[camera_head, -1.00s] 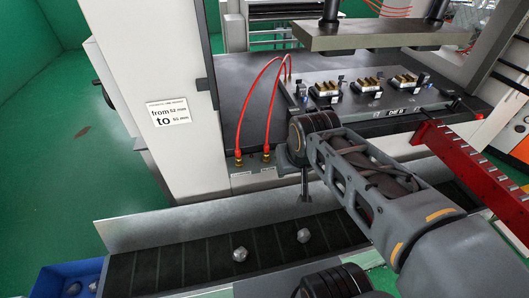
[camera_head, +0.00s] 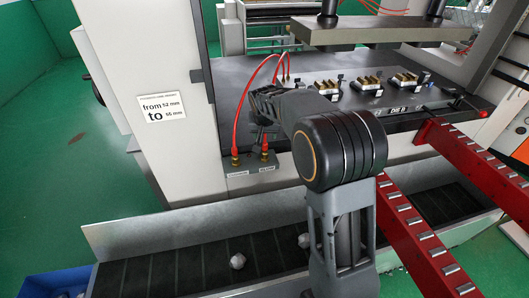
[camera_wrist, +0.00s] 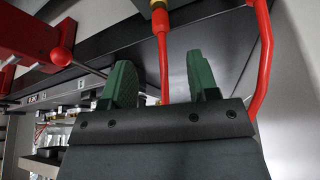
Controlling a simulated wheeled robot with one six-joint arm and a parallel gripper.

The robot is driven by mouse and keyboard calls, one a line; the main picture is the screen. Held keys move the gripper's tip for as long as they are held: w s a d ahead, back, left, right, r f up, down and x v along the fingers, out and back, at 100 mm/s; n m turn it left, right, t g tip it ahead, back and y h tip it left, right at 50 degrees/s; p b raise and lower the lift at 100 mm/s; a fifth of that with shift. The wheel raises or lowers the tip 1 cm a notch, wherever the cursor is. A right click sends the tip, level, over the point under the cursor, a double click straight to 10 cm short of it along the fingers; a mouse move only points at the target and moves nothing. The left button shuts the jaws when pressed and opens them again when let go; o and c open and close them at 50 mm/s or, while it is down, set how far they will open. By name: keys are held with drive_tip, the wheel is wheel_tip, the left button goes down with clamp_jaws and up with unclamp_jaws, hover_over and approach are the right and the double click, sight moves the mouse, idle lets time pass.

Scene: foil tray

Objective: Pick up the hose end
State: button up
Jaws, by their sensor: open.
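Two red hoses rise from a grey block (camera_head: 254,170) and arch up to the machine bed in the head view. The left hose (camera_head: 238,118) and right hose (camera_head: 264,141) each have a brass end at the block, the left end (camera_head: 235,160) and the right end (camera_head: 264,155). My gripper (camera_wrist: 160,72) is open with green fingers. In the wrist view, one red hose (camera_wrist: 163,55) with a brass fitting (camera_wrist: 158,4) lines up with the gap between them. Whether it lies inside the gap or beyond is unclear. The other hose (camera_wrist: 264,60) is right of the fingers.
The die plate (camera_head: 385,95) with several brass-topped parts lies behind my arm. Red roller rails (camera_head: 425,235) stand at right. A dark conveyor (camera_head: 190,262) with grey lumps runs in front, a blue bin (camera_head: 60,284) at its left end. A white machine panel (camera_head: 150,60) stands left.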

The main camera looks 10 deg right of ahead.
sight(265, 144)
drive_tip(key=p+x, duration=0.1)
drive_tip(key=x, duration=0.9)
drive_tip(key=shift+w+f+p, duration=0.15)
drive_tip(key=shift+f+p, duration=0.15)
drive_tip(key=shift+p, duration=0.1)
drive_tip(key=shift+c, duration=0.2)
clamp_jaws()
drive_tip(key=shift+r, duration=0.1)
